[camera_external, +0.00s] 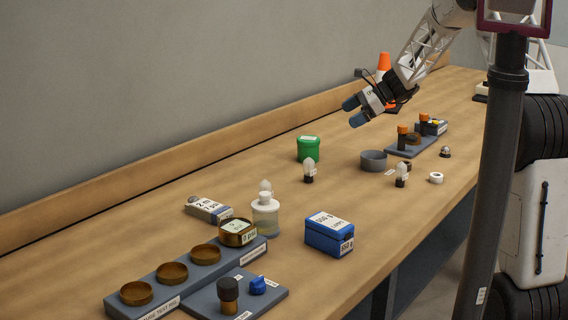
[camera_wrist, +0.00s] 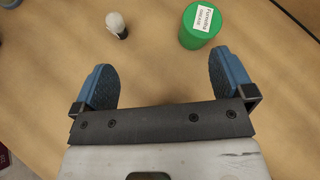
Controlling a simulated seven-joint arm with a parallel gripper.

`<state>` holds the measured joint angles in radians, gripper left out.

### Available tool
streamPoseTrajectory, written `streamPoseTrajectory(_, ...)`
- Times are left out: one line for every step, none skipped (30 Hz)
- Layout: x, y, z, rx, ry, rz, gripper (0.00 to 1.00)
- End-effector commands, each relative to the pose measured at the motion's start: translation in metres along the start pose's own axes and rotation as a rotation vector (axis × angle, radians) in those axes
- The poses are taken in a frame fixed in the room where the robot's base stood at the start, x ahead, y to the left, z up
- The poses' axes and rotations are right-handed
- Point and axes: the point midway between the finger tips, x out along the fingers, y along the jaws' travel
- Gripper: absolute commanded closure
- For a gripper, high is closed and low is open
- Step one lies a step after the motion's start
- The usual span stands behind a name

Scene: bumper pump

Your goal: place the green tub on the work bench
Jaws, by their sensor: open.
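The green tub (camera_external: 309,151) stands upright on the work bench (camera_external: 340,198) near the bench's back edge. It has a white label on its lid. In the wrist view the green tub (camera_wrist: 197,30) is at the top, a little right of centre, beyond the right fingertip. My gripper (camera_external: 352,112) is above the bench, to the right of the tub in the external view. Its two blue fingers are apart with only bare bench between them, also in the wrist view (camera_wrist: 164,84). Nothing is held.
A small bulb (camera_external: 309,170) stands just in front of the tub, and another bulb (camera_external: 401,174) is farther right. A grey dish (camera_external: 373,160) lies between. A blue box (camera_external: 329,234), a pump bottle (camera_external: 265,215) and a tray with brown cups (camera_external: 172,274) are nearer the camera.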

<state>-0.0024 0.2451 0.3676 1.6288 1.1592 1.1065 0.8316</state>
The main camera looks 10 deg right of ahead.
Motion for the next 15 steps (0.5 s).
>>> streamPoseTrajectory(-0.011,0.012,0.011,-0.039,0.021,0.007,0.0)
streamPoseTrajectory(-0.016,0.02,0.014,-0.063,0.035,0.014,0.0)
streamPoseTrajectory(-0.023,0.029,0.02,-0.094,0.053,0.023,0.0)
streamPoseTrajectory(-0.027,0.037,0.024,-0.117,0.065,0.03,0.0)
streamPoseTrajectory(-0.033,0.044,0.028,-0.141,0.079,0.037,0.0)
streamPoseTrajectory(-0.039,0.054,0.032,-0.171,0.096,0.047,0.0)
streamPoseTrajectory(-0.044,0.062,0.036,-0.195,0.108,0.053,0.0)
streamPoseTrajectory(-0.049,0.07,0.039,-0.218,0.121,0.061,0.0)
streamPoseTrajectory(-0.056,0.08,0.044,-0.25,0.138,0.07,0.0)
streamPoseTrajectory(-0.06,0.088,0.047,-0.272,0.151,0.078,0.0)
streamPoseTrajectory(-0.065,0.095,0.05,-0.297,0.163,0.086,0.0)
streamPoseTrajectory(-0.071,0.106,0.054,-0.326,0.18,0.096,0.0)
streamPoseTrajectory(-0.076,0.114,0.057,-0.351,0.193,0.104,0.0)
streamPoseTrajectory(-0.081,0.122,0.06,-0.374,0.206,0.111,0.0)
streamPoseTrajectory(-0.087,0.132,0.063,-0.405,0.223,0.122,0.0)
